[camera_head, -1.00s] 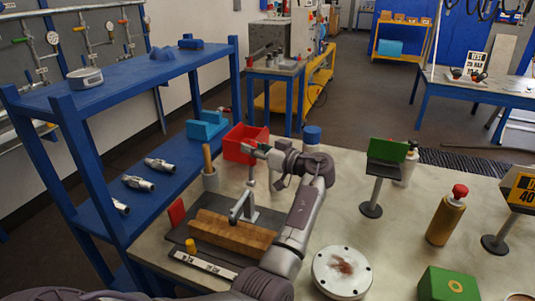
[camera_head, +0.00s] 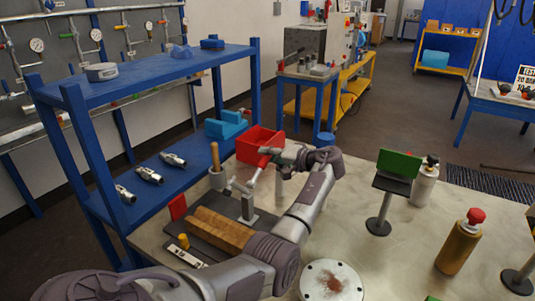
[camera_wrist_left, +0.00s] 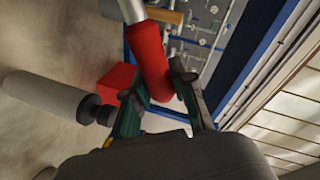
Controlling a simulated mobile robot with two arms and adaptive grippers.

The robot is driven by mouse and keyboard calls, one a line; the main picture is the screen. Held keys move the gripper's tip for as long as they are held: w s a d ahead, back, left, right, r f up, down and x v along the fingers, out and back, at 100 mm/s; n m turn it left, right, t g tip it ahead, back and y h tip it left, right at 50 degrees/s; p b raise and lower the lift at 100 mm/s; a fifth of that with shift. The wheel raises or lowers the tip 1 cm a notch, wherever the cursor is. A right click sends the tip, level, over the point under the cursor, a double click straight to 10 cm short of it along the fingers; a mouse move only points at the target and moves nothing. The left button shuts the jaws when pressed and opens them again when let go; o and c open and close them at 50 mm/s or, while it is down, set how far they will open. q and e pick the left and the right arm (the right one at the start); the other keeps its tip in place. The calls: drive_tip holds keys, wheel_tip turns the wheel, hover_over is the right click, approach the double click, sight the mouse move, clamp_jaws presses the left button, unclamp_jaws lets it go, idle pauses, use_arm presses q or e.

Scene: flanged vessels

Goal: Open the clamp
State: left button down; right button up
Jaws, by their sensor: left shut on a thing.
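The toggle clamp (camera_head: 249,208) stands at the back edge of a wooden block (camera_head: 222,230) on a dark base plate. Its metal arm (camera_head: 238,186) is tipped up, clear of the block's top. My left gripper (camera_head: 270,156) is above the clamp and shut on its red handle. In the left wrist view the red handle (camera_wrist_left: 150,60) lies between the fingers of the left gripper (camera_wrist_left: 158,86), with its metal lever running up out of the picture. My right gripper is not in view.
A red bin (camera_head: 258,143) stands close behind my left gripper. A green panel on a stand (camera_head: 398,165), a bottle (camera_head: 460,243) and a white flanged disc (camera_head: 331,283) stand to the right.

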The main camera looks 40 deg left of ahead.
use_arm(q)
drive_tip(key=shift+w+a+f+m+g+b, duration=0.1)
drive_tip(key=shift+w+f+m+g+b, duration=0.2)
drive_tip(key=shift+f+m, duration=0.45)
drive_tip(key=shift+w+a+f+m+g+b, duration=0.1)
drive_tip(key=shift+w+f+m+g+b, duration=0.15)
drive_tip(key=shift+f+m, duration=0.5)
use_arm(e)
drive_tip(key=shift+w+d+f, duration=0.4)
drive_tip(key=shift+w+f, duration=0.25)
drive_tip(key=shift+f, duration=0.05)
use_arm(q)
drive_tip(key=shift+f, duration=0.1)
drive_tip(key=c, duration=0.9)
unclamp_jaws()
drive_tip(key=shift+f, duration=0.1)
drive_tip(key=shift+c, duration=0.2)
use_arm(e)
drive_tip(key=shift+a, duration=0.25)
use_arm(q)
drive_tip(key=shift+d, duration=0.15)
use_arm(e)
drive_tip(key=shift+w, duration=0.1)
use_arm(q)
drive_tip(key=v, duration=1.1)
drive_tip(key=shift+d+r, duration=0.35)
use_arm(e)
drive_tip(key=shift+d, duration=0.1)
use_arm(q)
drive_tip(key=shift+w, duration=0.1)
